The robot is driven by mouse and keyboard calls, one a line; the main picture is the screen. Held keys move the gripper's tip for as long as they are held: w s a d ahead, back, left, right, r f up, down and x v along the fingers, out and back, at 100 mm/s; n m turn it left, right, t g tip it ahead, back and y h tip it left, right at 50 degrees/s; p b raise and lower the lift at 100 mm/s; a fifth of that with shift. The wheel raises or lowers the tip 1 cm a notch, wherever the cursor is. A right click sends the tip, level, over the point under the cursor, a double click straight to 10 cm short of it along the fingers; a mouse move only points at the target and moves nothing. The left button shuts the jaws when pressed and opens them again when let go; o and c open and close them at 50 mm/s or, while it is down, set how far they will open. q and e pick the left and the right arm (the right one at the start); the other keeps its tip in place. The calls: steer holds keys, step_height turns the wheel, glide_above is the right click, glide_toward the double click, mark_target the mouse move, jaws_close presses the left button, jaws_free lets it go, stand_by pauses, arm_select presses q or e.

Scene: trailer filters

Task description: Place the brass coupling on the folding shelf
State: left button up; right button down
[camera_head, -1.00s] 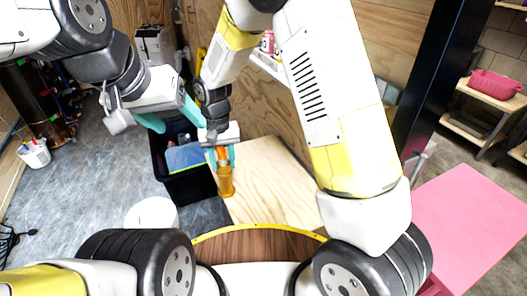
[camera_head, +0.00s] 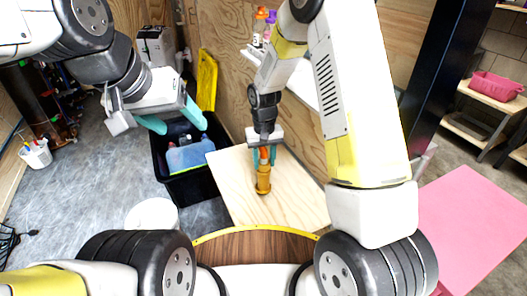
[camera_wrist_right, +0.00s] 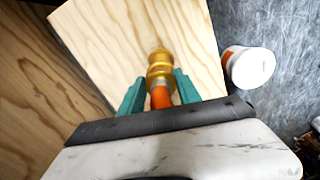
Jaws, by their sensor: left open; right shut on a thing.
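The brass coupling (camera_head: 263,181) is a golden fitting with an orange end, held upright in my right gripper (camera_head: 264,156). In the right wrist view the coupling (camera_wrist_right: 160,70) sits between the teal fingers of the right gripper (camera_wrist_right: 158,92), which are shut on its orange part. Below it is the folding shelf (camera_head: 300,200), a pale wooden board. The coupling appears over the board; I cannot tell whether it touches it. The board also shows in the right wrist view (camera_wrist_right: 110,40). My left gripper (camera_head: 172,118) is open and empty above the black crate.
A black crate (camera_head: 200,187) with blue items stands left of the shelf. A white round container (camera_head: 152,214) is on the grey floor; it also shows in the wrist view (camera_wrist_right: 250,67). A wall ledge (camera_head: 300,80) holds small bottles. A pink table (camera_head: 470,215) is at right.

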mark_target(265, 148)
steer(key=shift+w+d+f, duration=0.1)
steer(key=shift+d+f, duration=0.05)
steer(key=shift+f, duration=1.35)
steer(key=c, duration=0.8)
jaws_free()
steer(key=shift+c, duration=0.2)
step_height(265, 148, up, 12)
steer(key=shift+r, duration=0.1)
